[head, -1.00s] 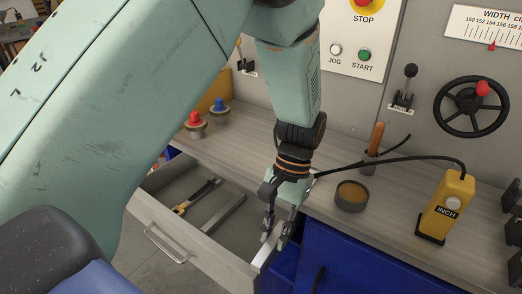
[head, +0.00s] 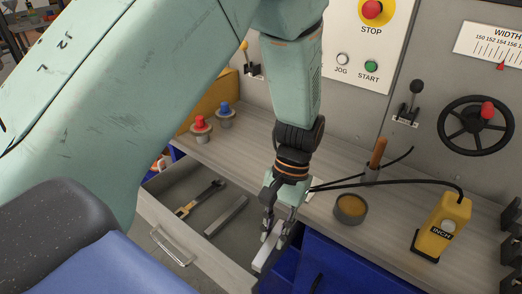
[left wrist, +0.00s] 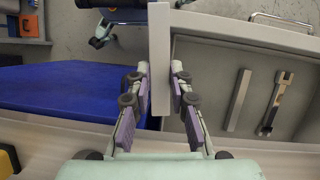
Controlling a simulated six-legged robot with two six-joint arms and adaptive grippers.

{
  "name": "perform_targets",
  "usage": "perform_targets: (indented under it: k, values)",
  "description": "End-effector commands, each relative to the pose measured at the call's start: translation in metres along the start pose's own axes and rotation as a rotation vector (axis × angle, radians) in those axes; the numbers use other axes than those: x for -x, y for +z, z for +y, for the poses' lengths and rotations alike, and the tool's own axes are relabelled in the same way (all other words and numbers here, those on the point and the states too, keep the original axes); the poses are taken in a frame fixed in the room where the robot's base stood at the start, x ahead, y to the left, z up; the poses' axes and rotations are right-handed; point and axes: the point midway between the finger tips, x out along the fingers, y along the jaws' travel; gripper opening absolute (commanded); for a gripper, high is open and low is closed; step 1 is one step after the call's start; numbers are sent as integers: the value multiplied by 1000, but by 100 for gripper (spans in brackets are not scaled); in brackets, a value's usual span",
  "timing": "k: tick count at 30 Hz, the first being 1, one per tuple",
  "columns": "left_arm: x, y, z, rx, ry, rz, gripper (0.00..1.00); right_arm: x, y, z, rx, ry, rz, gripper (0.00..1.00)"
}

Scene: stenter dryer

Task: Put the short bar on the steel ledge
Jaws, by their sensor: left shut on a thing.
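My left gripper (head: 270,241) is shut on a pale, straight bar, taken as the short bar (head: 264,258). In the left wrist view the bar (left wrist: 159,50) lies between the two finger pads, over or right beside the side wall of the open drawer; I cannot tell whether it touches the wall. The fingers hide part of it. The grey, streaked ledge (head: 310,216) runs along the machine panel, behind and beside the gripper; I take it for the steel ledge. My right gripper is in no view.
The open drawer (head: 215,255) holds a wrench (head: 200,198) and another grey bar (head: 227,215). On the ledge stand a round tin (head: 350,208), a yellow INCH pendant (head: 442,228) with a black cable, a wooden-handled tool (head: 377,157), and red-topped (head: 200,128) and blue-topped (head: 225,115) pieces.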

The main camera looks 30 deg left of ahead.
Motion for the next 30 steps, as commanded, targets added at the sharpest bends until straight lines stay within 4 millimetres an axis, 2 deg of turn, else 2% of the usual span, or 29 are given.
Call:
perform_targets:
  k: [1, 8, 17, 23, 30]
  values:
    - [11, 5, 0, 14, 7, -2, 0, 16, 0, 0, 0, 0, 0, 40]
    - [31, 1, -3, 125, 55, -2, 0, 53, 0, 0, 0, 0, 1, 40]
    - [59, -18, -12, 429, 181, 0, 0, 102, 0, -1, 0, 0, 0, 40]
    - [78, -38, -27, 726, 302, -1, 0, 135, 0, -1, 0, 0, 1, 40]
    - [104, -69, -59, 1206, 500, -1, 0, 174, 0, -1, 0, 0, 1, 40]
